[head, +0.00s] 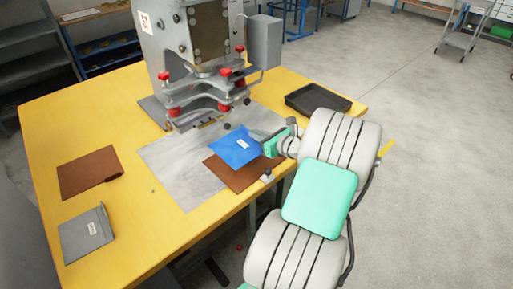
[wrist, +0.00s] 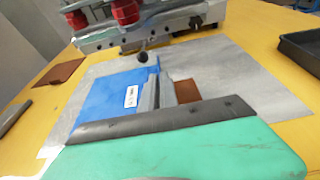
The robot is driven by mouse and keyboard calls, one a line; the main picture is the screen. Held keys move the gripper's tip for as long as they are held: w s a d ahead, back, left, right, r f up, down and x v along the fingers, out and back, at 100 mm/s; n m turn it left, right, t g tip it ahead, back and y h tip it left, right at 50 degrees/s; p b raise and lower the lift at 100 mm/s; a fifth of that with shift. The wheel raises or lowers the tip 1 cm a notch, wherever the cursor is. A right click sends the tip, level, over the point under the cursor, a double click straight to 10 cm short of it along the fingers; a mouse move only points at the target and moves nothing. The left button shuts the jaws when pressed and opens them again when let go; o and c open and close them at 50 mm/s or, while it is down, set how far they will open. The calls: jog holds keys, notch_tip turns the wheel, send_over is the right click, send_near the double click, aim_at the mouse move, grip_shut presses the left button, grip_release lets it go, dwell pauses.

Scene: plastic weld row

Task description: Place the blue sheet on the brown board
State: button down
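The blue sheet (head: 231,148), flat with a white label, lies over or just above part of a brown board (head: 246,180) on the grey mat. The board's near and right parts show past it. My gripper (head: 264,146) is at the sheet's right edge. In the wrist view the narrow grey fingers (wrist: 157,95) look closed on the edge of the blue sheet (wrist: 105,98), with some of the brown board (wrist: 187,91) to their right. Whether the sheet touches the board is hidden.
A second brown piece (head: 90,172) and a grey labelled sheet (head: 86,234) lie at the left of the yellow table (head: 140,205). The welding press (head: 205,50) stands behind the grey mat (head: 185,180). A black tray (head: 318,100) sits at the right.

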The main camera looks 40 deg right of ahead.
jog(key=w+d+f, duration=0.1)
jog(key=f, duration=0.2)
jog(key=w+d+f, duration=0.1)
jog(key=f, duration=0.1)
jog(key=shift+w+d+b, duration=0.3)
jog(key=shift+b, duration=0.05)
jog(key=shift+f, duration=1.3)
jog(key=shift+f, duration=0.2)
jog(key=c, duration=1.6)
grip_release()
jog(key=shift+c, duration=0.2)
